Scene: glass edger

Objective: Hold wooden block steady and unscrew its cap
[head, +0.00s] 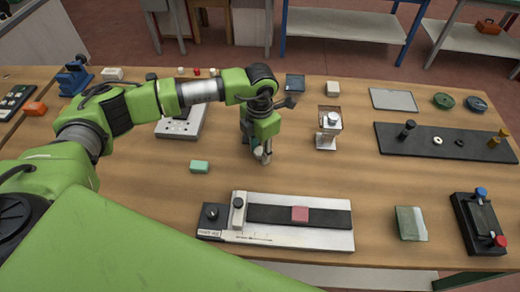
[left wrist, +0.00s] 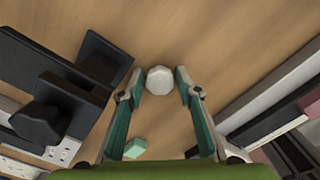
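My left gripper (head: 262,152) points down at the middle of the table. In the left wrist view its two fingers (left wrist: 160,84) are apart, one on each side of a small white, many-sided piece (left wrist: 160,80). Narrow gaps seem to show beside the piece; I cannot tell whether it lies on the table or is higher. A small upright block (head: 327,140) with a pale round cap (head: 332,119) stands to the right of the gripper, apart from it. I cannot make out its material. My right gripper is not in view.
A mint block (head: 200,167) lies left of the gripper. A white-based fixture (head: 285,237) with a pink block (head: 300,214) lies in front. A knobbed panel (head: 182,124) is behind left, a black board (head: 440,142) at right. Bare table lies right of the gripper.

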